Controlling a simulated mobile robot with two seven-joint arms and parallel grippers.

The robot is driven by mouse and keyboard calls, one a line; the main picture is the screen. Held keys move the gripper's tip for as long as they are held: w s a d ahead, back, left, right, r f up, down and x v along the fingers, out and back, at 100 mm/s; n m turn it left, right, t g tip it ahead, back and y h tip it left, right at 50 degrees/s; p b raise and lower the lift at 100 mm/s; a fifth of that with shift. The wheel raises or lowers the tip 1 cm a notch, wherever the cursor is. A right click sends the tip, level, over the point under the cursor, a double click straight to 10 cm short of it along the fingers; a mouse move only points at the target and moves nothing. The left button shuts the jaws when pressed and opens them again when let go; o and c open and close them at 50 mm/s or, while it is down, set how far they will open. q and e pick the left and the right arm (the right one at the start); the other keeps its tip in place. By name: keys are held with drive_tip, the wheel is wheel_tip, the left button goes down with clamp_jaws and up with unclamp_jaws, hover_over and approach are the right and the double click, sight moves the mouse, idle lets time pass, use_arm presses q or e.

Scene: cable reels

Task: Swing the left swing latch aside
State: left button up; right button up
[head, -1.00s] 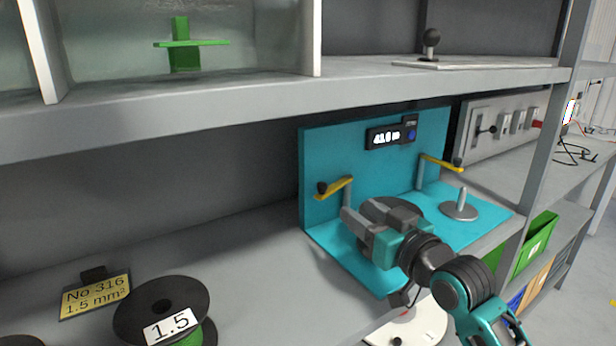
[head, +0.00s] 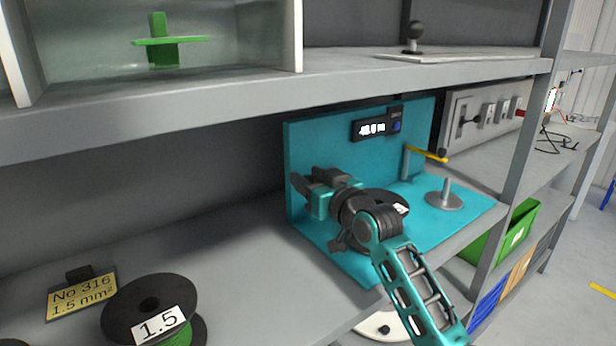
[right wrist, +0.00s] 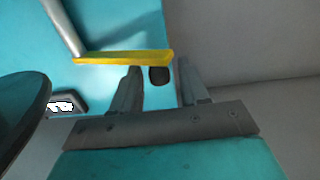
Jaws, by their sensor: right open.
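The left swing latch, a yellow bar (right wrist: 122,57) on a grey post (right wrist: 62,25), shows in the right wrist view. Its black knob (right wrist: 160,76) appears between my open right gripper's two fingers (right wrist: 160,80); I cannot tell whether either touches it. In the head view my right gripper (head: 314,178) is at the left part of the teal fixture (head: 300,140) and hides this latch. The right swing latch (head: 427,154) is visible, its yellow arm pointing right. My left gripper is out of view.
A display box (head: 374,126) is on the fixture's back panel. A grey spindle with a round base (head: 444,199) stands at its right. A black reel marked 1.5 (head: 150,305) and a yellow label (head: 82,293) are at the lower left. The shelf (head: 225,250) between is clear.

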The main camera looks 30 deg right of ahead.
drive_tip(key=shift+w, duration=0.4)
clamp_jaws()
idle(0.4)
